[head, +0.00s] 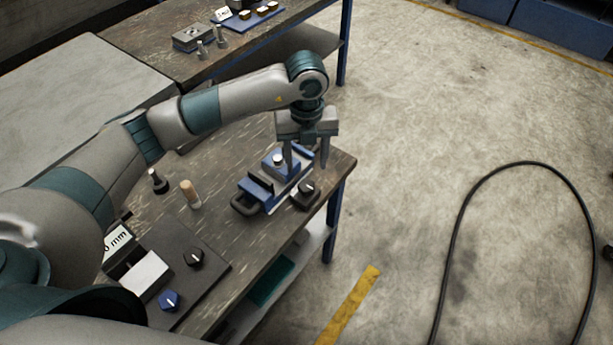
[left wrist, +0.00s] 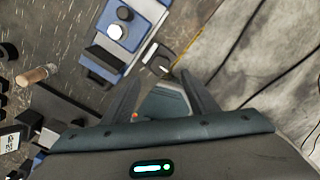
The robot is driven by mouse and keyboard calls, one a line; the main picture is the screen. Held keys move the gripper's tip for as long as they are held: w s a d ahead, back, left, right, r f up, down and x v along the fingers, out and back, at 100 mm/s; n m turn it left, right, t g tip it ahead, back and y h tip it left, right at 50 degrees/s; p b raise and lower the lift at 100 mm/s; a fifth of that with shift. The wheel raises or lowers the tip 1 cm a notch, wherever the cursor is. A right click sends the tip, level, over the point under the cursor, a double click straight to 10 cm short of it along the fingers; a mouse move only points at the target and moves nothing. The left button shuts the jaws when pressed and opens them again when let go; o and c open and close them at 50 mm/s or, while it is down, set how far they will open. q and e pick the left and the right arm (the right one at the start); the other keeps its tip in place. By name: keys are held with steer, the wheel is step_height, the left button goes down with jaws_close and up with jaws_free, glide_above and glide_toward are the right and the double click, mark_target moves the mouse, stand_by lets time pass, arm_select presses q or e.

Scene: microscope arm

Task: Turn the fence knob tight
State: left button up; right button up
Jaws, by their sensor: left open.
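Three knobs show, and I cannot tell for sure which is the fence knob. A black knob with a white mark (head: 305,192) sits at the right side of the blue fixture (head: 262,195); it also shows in the left wrist view (left wrist: 158,60). A black knob (head: 194,257) and a blue knob (head: 168,300) sit on a dark plate (head: 212,276) nearer me. My left gripper (head: 307,166) points down, open and empty, above the right end of the blue fixture, apart from the knob there. In the left wrist view its fingers (left wrist: 158,78) are spread. My right gripper is out of view.
A white block (head: 144,275) and a "mm" sign (head: 117,240) are by the plate. A second bench (head: 160,45) stands behind. A cable (head: 455,240) lies on the floor.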

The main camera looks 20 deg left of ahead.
mark_target(306, 185)
arm_select(q)
step_height(306, 185, down, 8)
steer(key=shift+f+p, duration=0.25)
steer(key=shift+p, duration=0.85)
steer(key=c, duration=1.1)
